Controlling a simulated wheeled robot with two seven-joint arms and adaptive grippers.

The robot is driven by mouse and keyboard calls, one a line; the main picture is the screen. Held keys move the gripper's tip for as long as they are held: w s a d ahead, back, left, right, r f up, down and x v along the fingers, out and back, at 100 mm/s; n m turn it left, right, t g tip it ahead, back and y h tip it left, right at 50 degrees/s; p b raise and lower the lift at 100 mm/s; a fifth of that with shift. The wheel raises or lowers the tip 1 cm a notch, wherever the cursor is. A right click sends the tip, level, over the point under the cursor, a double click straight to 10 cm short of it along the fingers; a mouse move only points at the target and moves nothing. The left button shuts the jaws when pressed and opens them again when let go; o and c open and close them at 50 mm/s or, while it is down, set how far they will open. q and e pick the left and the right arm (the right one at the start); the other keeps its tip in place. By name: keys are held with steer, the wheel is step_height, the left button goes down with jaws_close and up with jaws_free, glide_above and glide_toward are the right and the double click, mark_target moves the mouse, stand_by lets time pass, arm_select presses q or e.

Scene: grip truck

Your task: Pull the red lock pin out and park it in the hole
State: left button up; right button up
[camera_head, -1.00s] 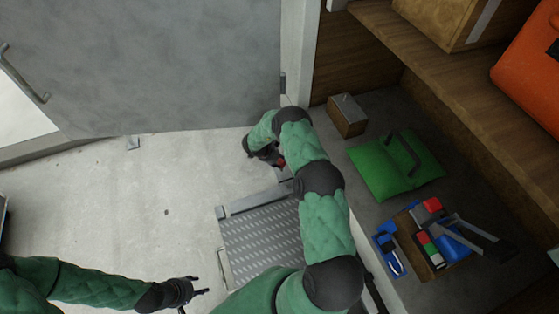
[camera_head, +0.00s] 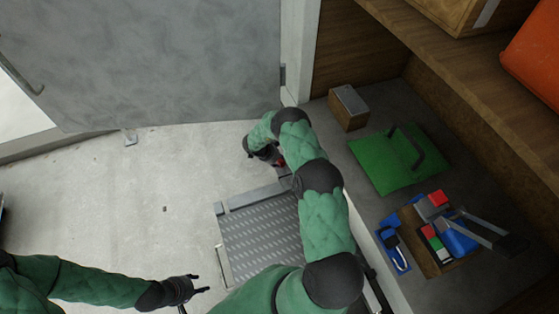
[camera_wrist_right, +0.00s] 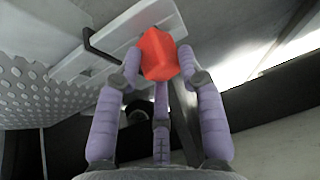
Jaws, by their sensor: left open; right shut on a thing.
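The red lock pin (camera_wrist_right: 159,54) shows as a red faceted head between the fingers of my right gripper (camera_wrist_right: 160,75) in the right wrist view. That gripper is shut on it. The pin head is at a pale metal bracket (camera_wrist_right: 110,42); how far its shaft sits in is hidden. In the head view a small bit of the red pin (camera_head: 281,162) shows beside my right gripper (camera_head: 270,155), near the corner of the tread plate. My left gripper (camera_head: 198,284) is open and empty over the floor at the bottom. I cannot make out the parking hole.
A grey tread plate (camera_head: 260,240) lies below my right arm. A grey door panel (camera_head: 150,60) stands behind. The pale floor (camera_head: 110,210) at left is clear.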

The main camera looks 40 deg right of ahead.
steer(key=shift+f, duration=0.15)
steer(key=o, duration=1.3)
steer(key=shift+c, duration=0.2)
steer(key=v, duration=1.2)
